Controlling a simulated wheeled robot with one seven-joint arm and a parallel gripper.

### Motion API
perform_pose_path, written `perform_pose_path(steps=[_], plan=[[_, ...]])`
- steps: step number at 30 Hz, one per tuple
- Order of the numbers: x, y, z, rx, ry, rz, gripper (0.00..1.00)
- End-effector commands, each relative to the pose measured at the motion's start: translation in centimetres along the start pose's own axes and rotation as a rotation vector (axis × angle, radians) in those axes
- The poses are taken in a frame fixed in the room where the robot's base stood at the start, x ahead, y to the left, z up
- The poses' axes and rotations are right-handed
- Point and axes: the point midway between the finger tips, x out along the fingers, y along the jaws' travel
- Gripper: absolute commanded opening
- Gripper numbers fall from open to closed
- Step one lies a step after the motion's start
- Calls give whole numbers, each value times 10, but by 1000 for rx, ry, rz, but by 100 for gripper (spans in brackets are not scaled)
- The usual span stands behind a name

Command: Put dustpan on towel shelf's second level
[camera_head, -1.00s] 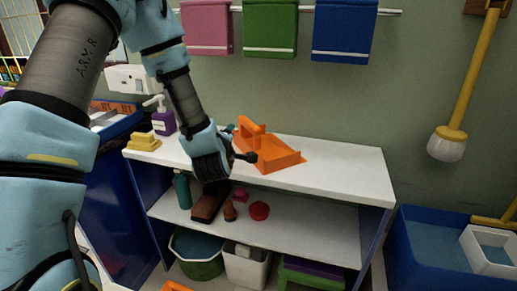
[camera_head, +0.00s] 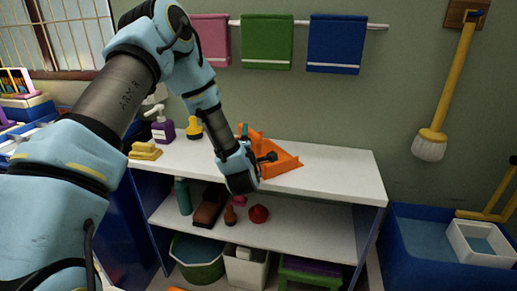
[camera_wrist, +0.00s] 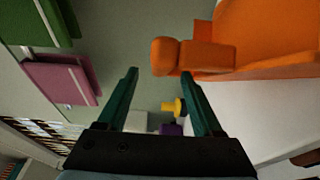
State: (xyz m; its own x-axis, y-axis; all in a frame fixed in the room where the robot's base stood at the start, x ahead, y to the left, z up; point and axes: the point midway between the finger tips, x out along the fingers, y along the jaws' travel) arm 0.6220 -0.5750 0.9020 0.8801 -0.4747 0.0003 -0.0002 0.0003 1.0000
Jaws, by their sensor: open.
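The orange dustpan (camera_head: 283,164) lies on the white top board (camera_head: 335,170) of the shelf unit. Its raised handle (camera_wrist: 192,55) shows in the wrist view. My gripper (camera_wrist: 160,76) is open, with nothing between its two dark green fingers. In the wrist view the handle sits just beyond the fingertips, toward the right finger; whether they touch is unclear. The unit's middle board (camera_head: 320,232) lies below, partly filled.
On the middle board stand a green bottle (camera_head: 183,196), a brown brush (camera_head: 209,206) and a red item (camera_head: 258,214). A purple pump bottle (camera_head: 162,131), yellow sponges (camera_head: 145,151) and a yellow-black item (camera_head: 194,128) stand on top at left. The middle board's right side is clear.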

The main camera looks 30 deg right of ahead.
Motion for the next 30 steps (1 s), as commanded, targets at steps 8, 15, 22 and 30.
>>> perform_pose_path(steps=[8, 15, 22, 30], plan=[[32, 0, 1, 0, 0, 1, 68], [32, -1, 1, 0, 0, 0, 66], [32, -1, 0, 0, 0, 0, 40], [32, -1, 0, 0, 0, 0, 10]])
